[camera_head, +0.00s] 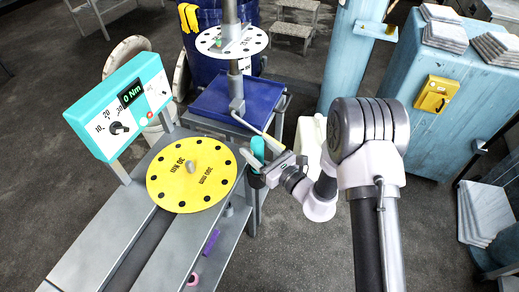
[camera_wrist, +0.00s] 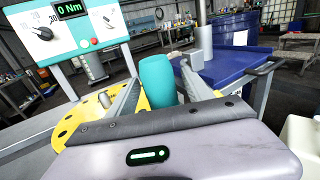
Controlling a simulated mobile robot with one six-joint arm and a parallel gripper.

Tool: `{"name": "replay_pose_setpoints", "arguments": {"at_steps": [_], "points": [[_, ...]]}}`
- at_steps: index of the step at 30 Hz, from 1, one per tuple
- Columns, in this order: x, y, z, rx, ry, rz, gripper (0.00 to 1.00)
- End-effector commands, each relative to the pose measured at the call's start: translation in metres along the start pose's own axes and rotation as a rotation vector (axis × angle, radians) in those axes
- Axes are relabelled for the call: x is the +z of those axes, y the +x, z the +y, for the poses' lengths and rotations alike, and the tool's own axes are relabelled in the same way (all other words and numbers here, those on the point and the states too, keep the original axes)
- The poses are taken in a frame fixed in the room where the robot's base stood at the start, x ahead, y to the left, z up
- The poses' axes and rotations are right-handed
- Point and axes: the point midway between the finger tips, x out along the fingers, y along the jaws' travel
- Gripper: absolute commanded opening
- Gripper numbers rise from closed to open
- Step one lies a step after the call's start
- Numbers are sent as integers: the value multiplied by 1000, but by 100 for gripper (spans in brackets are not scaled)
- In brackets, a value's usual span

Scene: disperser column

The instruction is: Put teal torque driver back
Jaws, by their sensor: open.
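The teal torque driver (camera_head: 257,147) stands roughly upright at the right edge of the grey bench, beside the yellow disc. Its rounded teal handle (camera_wrist: 157,80) shows large in the wrist view, between my finger pads. My gripper (camera_head: 263,166) is open around the handle, and a gap shows beside it in the wrist view. A dark part shows just below the gripper in the head view; whether it is a holder or the driver's lower end I cannot tell. The driver's tip is hidden.
A teal tester box (camera_head: 122,107) reading 0 Nm stands at the left. The yellow holed disc (camera_head: 190,175) lies close left of my gripper. A blue platform (camera_head: 236,103) and a column with a white holed disc (camera_head: 231,41) stand behind. A lower shelf holds a purple item (camera_head: 212,241).

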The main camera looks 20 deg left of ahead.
Motion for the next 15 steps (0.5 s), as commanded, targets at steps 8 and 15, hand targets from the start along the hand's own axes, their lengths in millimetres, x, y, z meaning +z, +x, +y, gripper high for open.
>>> {"name": "replay_pose_setpoints", "arguments": {"at_steps": [8, 15], "points": [[4, -63, -2, -5, 4, 2, 59], [3, -113, -1, -3, 1, 1, 59]]}}
